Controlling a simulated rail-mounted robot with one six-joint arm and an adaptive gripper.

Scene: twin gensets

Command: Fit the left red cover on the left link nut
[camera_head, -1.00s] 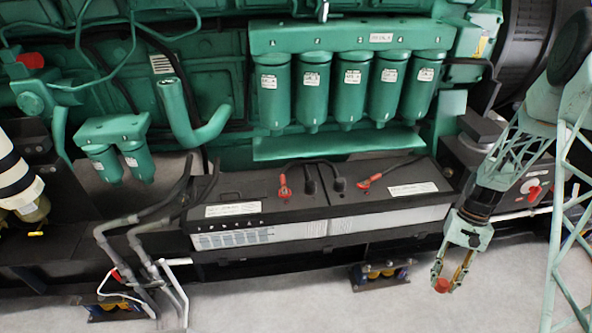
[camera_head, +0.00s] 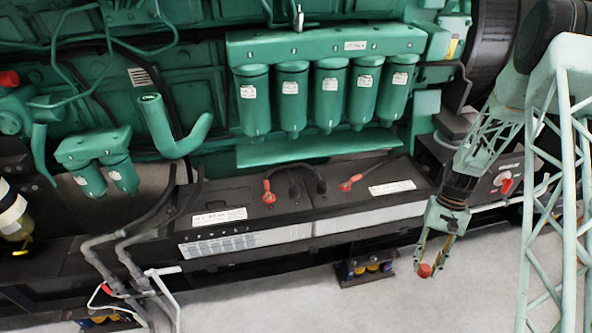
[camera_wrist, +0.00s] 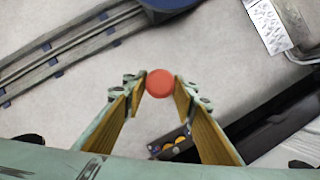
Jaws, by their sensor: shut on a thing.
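My gripper (camera_head: 432,262) is shut on a small round red cover (camera_head: 425,270), held at its fingertips over the pale floor in front of the battery box. In the wrist view the red cover (camera_wrist: 160,83) sits between the two finger tips (camera_wrist: 160,88), its round face towards the camera. Two dark batteries (camera_head: 300,215) lie side by side to the left of my gripper. A red terminal piece (camera_head: 268,193) is on the left battery and another (camera_head: 350,182) on the right one. Black cable runs between them. I cannot make out the left link nut.
A green engine with several canisters (camera_head: 328,95) stands behind the batteries. Bent grey pipes (camera_head: 125,262) rise at the left front. A switch panel with a red knob (camera_head: 505,182) is right of the batteries. The floor (camera_head: 290,300) in front is mostly clear.

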